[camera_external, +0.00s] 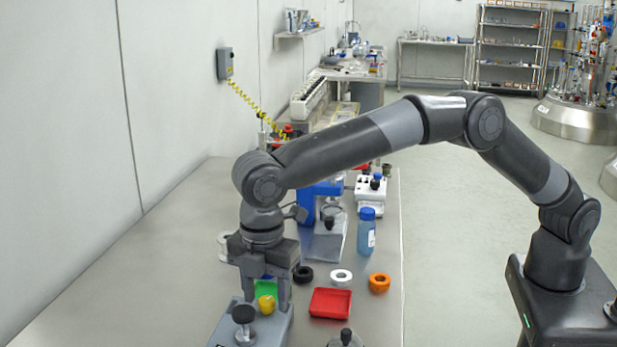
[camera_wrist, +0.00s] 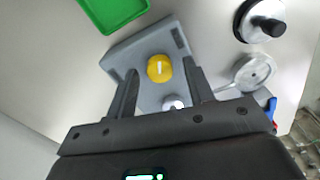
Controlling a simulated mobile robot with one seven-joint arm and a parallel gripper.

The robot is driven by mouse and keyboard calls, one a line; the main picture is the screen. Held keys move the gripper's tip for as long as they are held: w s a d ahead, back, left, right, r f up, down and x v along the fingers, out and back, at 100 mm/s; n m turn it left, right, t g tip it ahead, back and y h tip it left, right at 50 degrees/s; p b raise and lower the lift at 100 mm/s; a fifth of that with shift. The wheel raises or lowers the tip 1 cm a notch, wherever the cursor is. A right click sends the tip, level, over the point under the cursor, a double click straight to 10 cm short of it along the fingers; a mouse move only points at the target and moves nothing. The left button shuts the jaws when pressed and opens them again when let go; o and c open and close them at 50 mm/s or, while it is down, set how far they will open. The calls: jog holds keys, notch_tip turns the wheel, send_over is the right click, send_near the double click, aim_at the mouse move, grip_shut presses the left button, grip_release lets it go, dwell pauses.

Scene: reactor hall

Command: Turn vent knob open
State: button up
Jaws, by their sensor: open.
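The yellow knob (camera_external: 266,304) sits on a grey box-like unit (camera_external: 276,328) at the near left of the bench. In the wrist view the yellow knob (camera_wrist: 159,68) has a white line on its top, pointing roughly along the fingers. My gripper (camera_external: 266,299) points down over the unit. Its two fingers are apart, one on each side of the knob, in the wrist view (camera_wrist: 160,66) too. I see gaps between the fingers and the knob. The fingers' exact height relative to the knob is hard to tell.
A green tray (camera_wrist: 113,8) lies just beyond the unit. A red tray (camera_external: 331,303), black, white and orange rings, and a blue-capped bottle (camera_external: 366,232) stand to the right. The bench left of the unit is bare.

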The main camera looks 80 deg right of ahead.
aim_at(266, 300)
jog(key=shift+f, duration=0.1)
jog(key=shift+c, duration=0.6)
jog(key=c, duration=0.9)
jog(key=shift+o, duration=0.2)
jog(key=shift+m, duration=1.6)
jog(key=o, duration=1)
notch_tip(266, 300, up, 11)
jog(key=shift+f, duration=0.1)
